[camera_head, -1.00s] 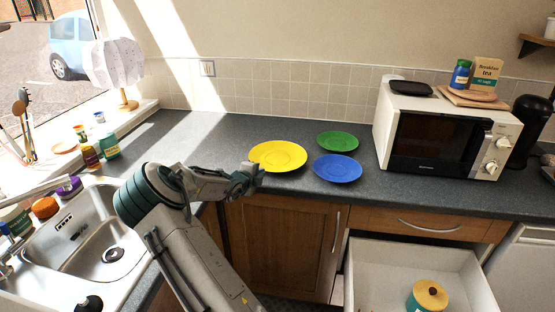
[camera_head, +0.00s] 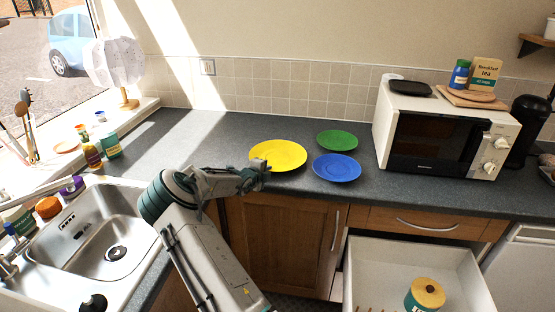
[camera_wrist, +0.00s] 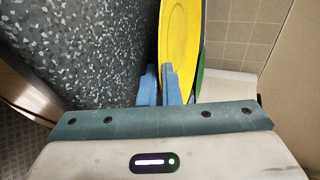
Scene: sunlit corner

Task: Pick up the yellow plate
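The yellow plate (camera_head: 278,153) lies on the grey counter near its front edge. In the head view my gripper (camera_head: 258,172) is at the plate's front-left rim. In the wrist view the yellow plate (camera_wrist: 181,40) is seen nearly edge-on. The two blue fingers (camera_wrist: 159,84) are a small distance apart at its near rim, one overlapping the plate and the other against the counter. The gripper looks narrowly open, with the rim in line with the gap. I cannot tell whether the fingers touch the plate.
A blue plate (camera_head: 337,167) lies close to the right of the yellow one, with a green plate (camera_head: 337,140) behind it. A microwave (camera_head: 443,135) stands further right. The sink (camera_head: 100,238) is at left. An open drawer (camera_head: 385,262) juts out below the counter.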

